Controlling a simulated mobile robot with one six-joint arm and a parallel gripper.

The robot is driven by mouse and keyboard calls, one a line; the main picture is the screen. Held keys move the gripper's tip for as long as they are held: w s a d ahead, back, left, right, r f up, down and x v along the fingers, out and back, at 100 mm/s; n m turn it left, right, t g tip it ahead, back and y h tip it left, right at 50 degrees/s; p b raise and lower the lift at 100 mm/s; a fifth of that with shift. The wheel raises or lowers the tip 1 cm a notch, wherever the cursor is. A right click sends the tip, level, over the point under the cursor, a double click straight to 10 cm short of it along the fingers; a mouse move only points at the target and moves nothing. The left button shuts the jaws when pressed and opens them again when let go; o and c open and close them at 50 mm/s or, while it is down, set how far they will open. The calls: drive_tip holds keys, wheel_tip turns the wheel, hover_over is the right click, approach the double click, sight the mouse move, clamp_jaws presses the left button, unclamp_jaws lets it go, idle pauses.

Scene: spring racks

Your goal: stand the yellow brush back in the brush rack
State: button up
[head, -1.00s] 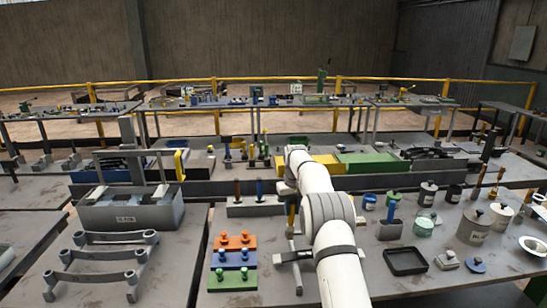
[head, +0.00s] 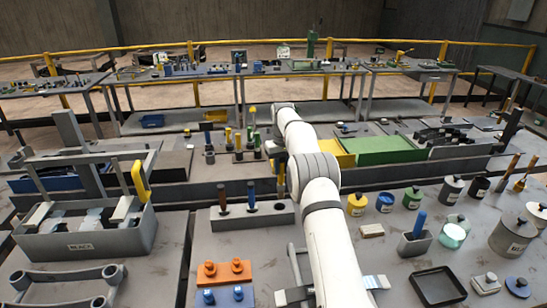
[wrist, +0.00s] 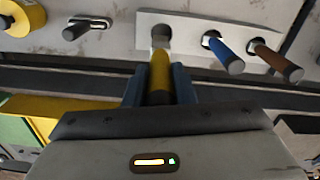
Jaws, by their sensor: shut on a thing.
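The yellow brush (wrist: 160,72) is held between the blue fingers of my gripper (wrist: 158,84) in the wrist view. A small part of the yellow brush (head: 282,176) shows beside my arm in the head view. The brush rack (head: 272,218) is a pale grey block on the near bench. A brown-handled brush (head: 222,197) and a blue-handled brush (head: 251,195) stand in it. In the wrist view the yellow brush lines up with the opening at one end of the rack (wrist: 190,22). I cannot tell whether its lower end is inside.
A grey bin (head: 140,235) stands left of the rack. Orange (head: 225,275) and blue (head: 225,297) knobbed blocks sit in front. To the right are several lidded jars, a blue-handled tool in a grey holder (head: 415,243) and a black tray (head: 438,287).

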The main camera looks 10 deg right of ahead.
drive_tip(key=shift+w, duration=0.35)
drive_tip(key=shift+s+a+r, duration=0.1)
drive_tip(key=shift+a, duration=0.1)
